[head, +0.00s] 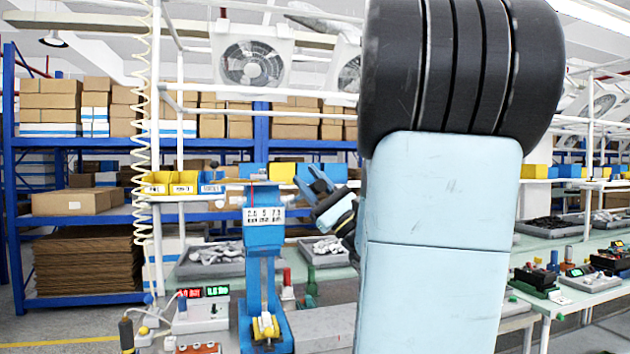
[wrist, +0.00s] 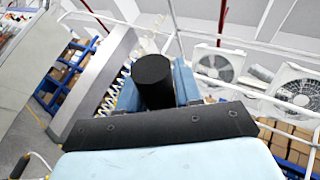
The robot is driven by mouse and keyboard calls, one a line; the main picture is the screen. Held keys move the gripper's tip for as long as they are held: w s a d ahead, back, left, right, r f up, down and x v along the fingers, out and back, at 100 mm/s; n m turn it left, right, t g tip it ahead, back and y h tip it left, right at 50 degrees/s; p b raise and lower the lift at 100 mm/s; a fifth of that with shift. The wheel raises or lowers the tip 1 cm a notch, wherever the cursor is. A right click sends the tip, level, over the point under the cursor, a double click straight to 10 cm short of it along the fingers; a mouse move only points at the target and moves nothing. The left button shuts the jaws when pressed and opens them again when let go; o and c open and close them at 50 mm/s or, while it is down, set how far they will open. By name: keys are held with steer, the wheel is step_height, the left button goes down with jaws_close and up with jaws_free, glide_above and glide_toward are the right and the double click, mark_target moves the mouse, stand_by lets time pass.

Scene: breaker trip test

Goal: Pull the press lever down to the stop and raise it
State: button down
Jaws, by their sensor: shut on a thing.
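The blue press (head: 262,238) stands upright left of centre in the head view, with a white numbered label on its head and a yellow part (head: 265,326) at its foot. My gripper (head: 318,186) is beside the upper right of the press, partly hidden by my own arm. In the wrist view my gripper (wrist: 156,78) has its blue fingers on both sides of the black, round lever handle (wrist: 153,82), shut on it. The lever's link to the press is hard to make out, so its exact angle is unclear.
A small device with red and green displays (head: 203,292) stands left of the press. Grey bins (head: 215,262) and yellow and blue bins (head: 183,184) are behind it. A bench with dark devices (head: 590,280) is on the right. Shelves with boxes (head: 70,105) stand behind.

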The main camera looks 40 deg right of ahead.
steer(key=shift+f, duration=0.15)
steer(key=c, duration=0.8)
jaws_free()
steer(key=shift+c, duration=0.2)
steer(key=shift+s, duration=0.1)
steer(key=shift+v, duration=2.45)
steer(key=shift+v, duration=1.05)
steer(key=shift+s+d+f, duration=0.15)
steer(key=shift+s+f, duration=0.1)
steer(key=shift+s, duration=0.2)
steer(key=shift+s+d+f, duration=0.25)
steer(key=shift+f, duration=0.35)
steer(key=shift+v, duration=1.25)
